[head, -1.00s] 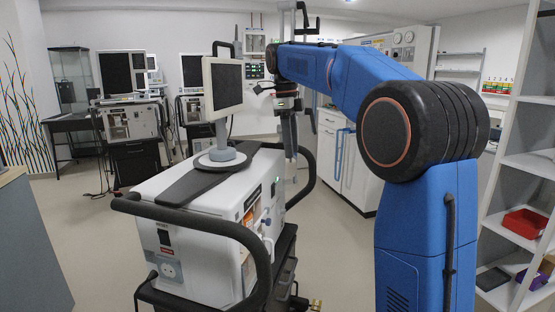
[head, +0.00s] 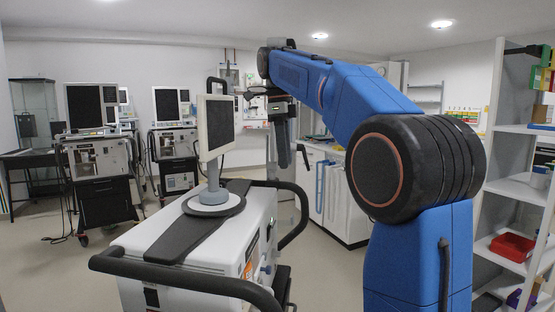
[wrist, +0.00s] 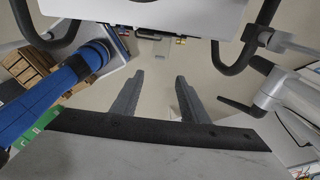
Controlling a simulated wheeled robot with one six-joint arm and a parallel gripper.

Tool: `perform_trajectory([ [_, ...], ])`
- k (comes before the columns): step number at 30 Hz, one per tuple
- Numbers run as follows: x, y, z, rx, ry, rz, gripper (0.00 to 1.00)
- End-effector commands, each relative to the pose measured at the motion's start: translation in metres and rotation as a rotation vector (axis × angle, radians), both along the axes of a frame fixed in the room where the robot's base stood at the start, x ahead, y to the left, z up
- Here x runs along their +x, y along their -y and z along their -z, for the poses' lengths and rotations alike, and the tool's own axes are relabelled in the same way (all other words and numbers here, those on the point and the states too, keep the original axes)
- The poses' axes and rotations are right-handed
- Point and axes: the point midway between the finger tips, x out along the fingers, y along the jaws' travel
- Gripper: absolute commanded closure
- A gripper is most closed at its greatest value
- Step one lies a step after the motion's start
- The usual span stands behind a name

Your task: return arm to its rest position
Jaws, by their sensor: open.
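My blue arm rises at the right of the head view and reaches over toward the middle, bent at the elbow. My gripper (head: 294,158) hangs at its far end, pointing down, beside the right side of the nearest ventilator (head: 205,240). In the wrist view my gripper (wrist: 158,100) shows two grey fingers set apart, with nothing between them and the pale floor beyond. The ventilator's white body (wrist: 145,12) and dark handles show at the top of the wrist view.
Two more ventilators (head: 98,160) (head: 174,142) stand at the back left. A shelf with a red bin (head: 511,246) is close on the right. Open floor lies at the left.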

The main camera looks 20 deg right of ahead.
Motion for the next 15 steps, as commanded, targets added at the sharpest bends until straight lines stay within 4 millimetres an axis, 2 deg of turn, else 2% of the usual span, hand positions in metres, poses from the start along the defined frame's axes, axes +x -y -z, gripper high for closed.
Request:
perform_trajectory([
  [8, -0.005, -0.001, 0.002, 0.003, 0.003, -0.028, 0.59],
  [11, -0.017, -0.003, 0.007, 0.008, 0.015, -0.113, 0.59],
  [15, -0.046, -0.009, 0.025, 0.015, 0.042, -0.321, 0.59],
])
